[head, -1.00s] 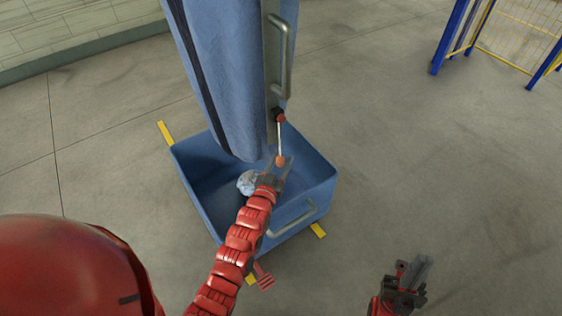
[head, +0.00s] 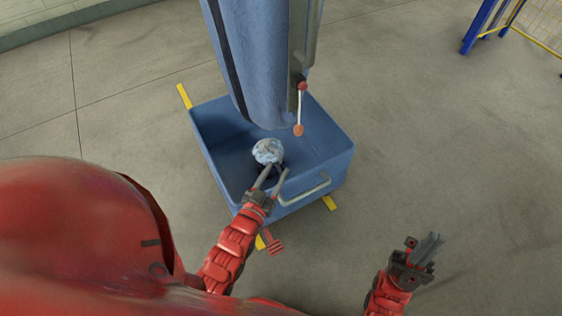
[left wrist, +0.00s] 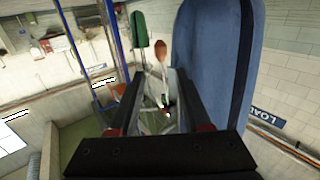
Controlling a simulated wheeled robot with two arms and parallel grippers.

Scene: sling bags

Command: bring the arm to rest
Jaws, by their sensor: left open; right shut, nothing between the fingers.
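My left gripper (head: 273,177) is open and empty over the near side of a blue bin (head: 338,160) in the head view. Its two fingers (left wrist: 157,105) frame the left wrist view from below, with nothing between them. My right gripper (head: 432,245) is shut and empty over bare floor at the lower right. A lever with an orange-red knob (head: 298,130) hangs from the post beside the blue bag (head: 262,60). The lever knob also shows beyond the fingers in the left wrist view (left wrist: 160,50).
A crumpled pale blue-white lump (head: 267,151) lies in the bin just beyond the left fingertips. The bin has a metal handle (head: 305,190) at its front. A blue and yellow fence (head: 520,30) stands at the upper right. The floor right of the bin is clear.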

